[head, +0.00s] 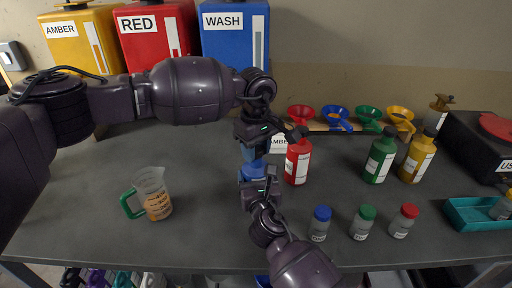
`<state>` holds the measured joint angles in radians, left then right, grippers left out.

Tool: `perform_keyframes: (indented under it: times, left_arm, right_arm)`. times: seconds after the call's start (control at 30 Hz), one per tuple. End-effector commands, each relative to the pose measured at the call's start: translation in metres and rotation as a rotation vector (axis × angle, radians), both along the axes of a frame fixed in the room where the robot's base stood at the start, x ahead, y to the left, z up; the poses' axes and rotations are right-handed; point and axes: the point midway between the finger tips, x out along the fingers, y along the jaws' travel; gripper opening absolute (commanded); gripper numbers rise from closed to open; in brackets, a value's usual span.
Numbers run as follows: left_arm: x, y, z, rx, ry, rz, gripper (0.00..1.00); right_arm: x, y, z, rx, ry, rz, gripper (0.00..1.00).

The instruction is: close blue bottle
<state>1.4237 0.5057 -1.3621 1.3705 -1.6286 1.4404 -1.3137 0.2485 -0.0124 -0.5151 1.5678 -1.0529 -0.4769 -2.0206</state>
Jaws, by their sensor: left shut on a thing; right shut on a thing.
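The blue bottle (251,170) is near the middle of the table, with its blue body partly hidden by my grippers. My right gripper (258,186) comes from the front and is shut on its body. My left gripper (257,137) is just above, at the bottle's top, and is shut on what appears to be the cap. The cap is hidden by the jaws, so I cannot tell how it sits on the neck.
A red bottle (298,162) stands close on the right, with green (380,158) and yellow (418,160) bottles beyond. Small capped jars (362,224) line the front. A measuring jug (154,194) stands left. Funnels (336,117) and large drums (235,35) are behind. The front-left table is clear.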

Motion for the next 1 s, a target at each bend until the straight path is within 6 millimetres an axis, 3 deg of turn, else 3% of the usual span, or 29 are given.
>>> perform_keyframes:
  times: [0.13,0.17,0.37,1.0]
  left_arm:
    - [-0.0001,-0.0001,-0.0028,0.0,0.0,0.0,0.16]
    - [-0.0001,-0.0001,-0.0027,0.0,0.0,0.0,0.16]
    - [0.0,0.0,-0.0024,0.0,0.0,-0.093,0.16]
    - [-0.0001,-0.0001,-0.0028,0.0,0.0,-0.986,0.17]
  right_arm:
    - [-0.0001,-0.0001,-0.0005,0.0,0.001,0.0,0.33]
    - [-0.0001,-0.0001,-0.0005,0.0,0.001,0.0,0.1]
    - [-0.0001,-0.0001,-0.0006,0.0,0.001,0.0,0.09]
    - [-0.0001,-0.0001,-0.0006,0.0,0.001,0.0,0.09]
